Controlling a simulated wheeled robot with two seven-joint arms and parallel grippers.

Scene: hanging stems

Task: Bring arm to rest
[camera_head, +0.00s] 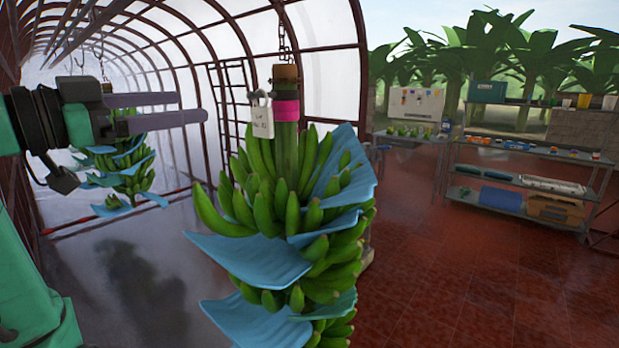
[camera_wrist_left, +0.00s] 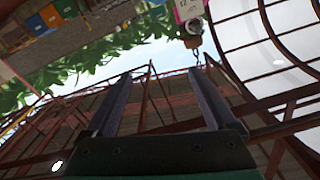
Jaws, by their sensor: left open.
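My left gripper (camera_head: 200,108) is raised at the upper left in the head view, its two grey fingers pointing right. It is open and empty; in the left wrist view the two fingers (camera_wrist_left: 163,82) stand apart with nothing between them. A hanging banana stem (camera_head: 300,200) with green fruit and blue sheets (camera_head: 250,258) between its hands is right of the fingertips, with a gap between. A pink band (camera_head: 287,110) and a white tag (camera_head: 262,117) are on its stalk. In the left wrist view the tag (camera_wrist_left: 189,8) shows at the top. My right gripper is not in view.
A second banana stem (camera_head: 130,165) hangs behind my left gripper. Metal shelves (camera_head: 520,185) with boxes and small items stand at the right, beside a table (camera_head: 410,137). The red tiled floor (camera_head: 450,270) between is clear. A curved tunnel frame (camera_head: 362,60) arches over the left.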

